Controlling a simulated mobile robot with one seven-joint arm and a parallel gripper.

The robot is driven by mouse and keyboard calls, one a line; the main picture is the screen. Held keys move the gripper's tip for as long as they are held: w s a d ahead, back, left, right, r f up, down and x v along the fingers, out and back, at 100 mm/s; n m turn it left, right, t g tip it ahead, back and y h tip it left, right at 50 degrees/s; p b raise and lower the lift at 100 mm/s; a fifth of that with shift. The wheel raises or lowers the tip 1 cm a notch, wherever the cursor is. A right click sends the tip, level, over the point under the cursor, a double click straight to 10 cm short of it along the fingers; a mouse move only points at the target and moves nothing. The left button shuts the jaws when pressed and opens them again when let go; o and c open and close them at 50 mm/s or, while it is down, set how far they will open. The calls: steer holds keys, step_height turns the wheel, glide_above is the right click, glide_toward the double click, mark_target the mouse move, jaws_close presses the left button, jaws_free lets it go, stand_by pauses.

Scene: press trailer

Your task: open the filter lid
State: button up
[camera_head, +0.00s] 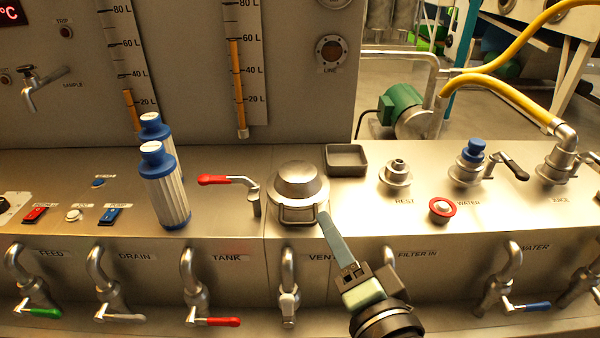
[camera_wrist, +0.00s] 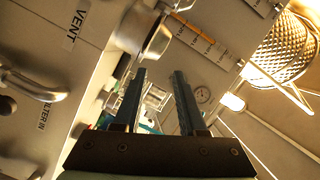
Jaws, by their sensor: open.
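The filter lid (camera_head: 300,178) is a round, domed silver cover on a squat housing on the steel counter, and it looks shut. A squared metal handle or clasp (camera_head: 299,222) sits at its front. My gripper (camera_head: 326,218) is just right of the clasp, its visible finger reaching up toward the lid's right front edge. I cannot tell whether it touches. In the wrist view my gripper (camera_wrist: 160,74) shows two dark fingers apart with nothing held between them. A round metal part (camera_wrist: 140,28), likely the filter housing, is beyond the fingertips, above and left.
A red-handled valve (camera_head: 215,180) and white-blue filter cartridges (camera_head: 168,190) stand left of the lid. A small square tray (camera_head: 346,160) is behind it to the right. A red-ringed knob (camera_head: 441,209) is further right. Several taps line the front panel, including the vent tap (camera_head: 289,290).

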mark_target(300, 224)
steer(key=s+f+m+g+y+p, duration=0.1)
steer(key=s+m+g+y+p, duration=0.1)
steer(key=s+m+p, duration=0.35)
steer(key=shift+n, duration=0.55)
steer(key=x, duration=0.4)
steer(key=p+x, duration=0.1)
steer(key=x, duration=0.8)
steer(key=shift+d+f, duration=0.15)
steer(key=shift+d, duration=0.15)
jaws_close()
